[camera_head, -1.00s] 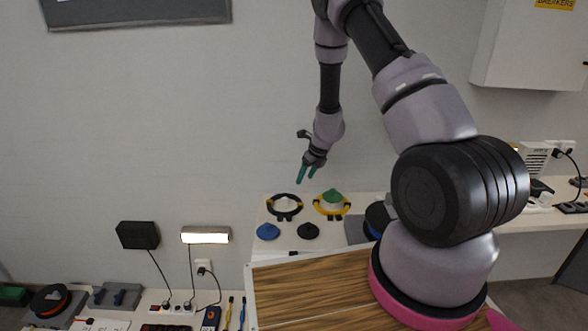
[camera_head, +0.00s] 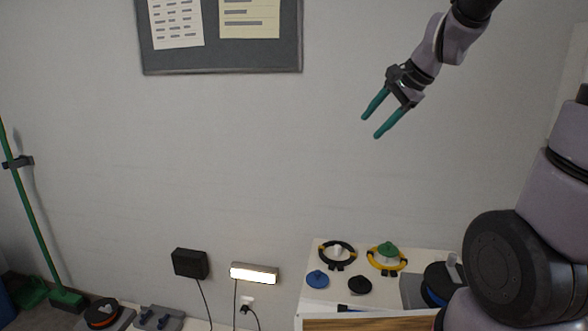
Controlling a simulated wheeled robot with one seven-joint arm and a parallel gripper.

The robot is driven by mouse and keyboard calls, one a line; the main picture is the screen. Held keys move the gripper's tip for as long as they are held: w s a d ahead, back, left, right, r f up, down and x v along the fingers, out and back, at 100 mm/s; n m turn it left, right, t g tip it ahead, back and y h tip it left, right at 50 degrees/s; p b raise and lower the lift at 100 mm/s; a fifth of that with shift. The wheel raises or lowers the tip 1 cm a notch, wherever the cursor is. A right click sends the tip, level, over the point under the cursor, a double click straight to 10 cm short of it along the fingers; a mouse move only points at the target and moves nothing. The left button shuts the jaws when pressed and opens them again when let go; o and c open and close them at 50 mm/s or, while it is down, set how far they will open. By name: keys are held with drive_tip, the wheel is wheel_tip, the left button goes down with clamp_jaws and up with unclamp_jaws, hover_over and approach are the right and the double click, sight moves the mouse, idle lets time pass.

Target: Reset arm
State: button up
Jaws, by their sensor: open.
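My gripper (camera_head: 369,127) is open and empty, with its two teal fingers spread apart. It is raised in front of the bare wall at the upper right, pointing down and to the left. It is well above the white table (camera_head: 316,296) and touches nothing. My arm comes in from the top right and the right edge, and its middle part is outside the picture.
On the white table are a black ring (camera_head: 324,262), a yellow-and-black ring (camera_head: 403,266), a blue disc (camera_head: 317,279) and a black disc (camera_head: 360,285). A pinboard (camera_head: 220,57) hangs at the top. A lit lamp (camera_head: 255,273) and a black box (camera_head: 190,263) are on the wall.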

drive_tip(key=s+d+r+n+h, duration=0.1)
drive_tip(key=s+n, duration=0.3)
drive_tip(key=s, duration=0.4)
drive_tip(key=s+d+r+n+t+h, duration=0.1)
drive_tip(key=s+d+r+n, duration=0.3)
drive_tip(key=s, duration=0.4)
drive_tip(key=shift+h, duration=0.6)
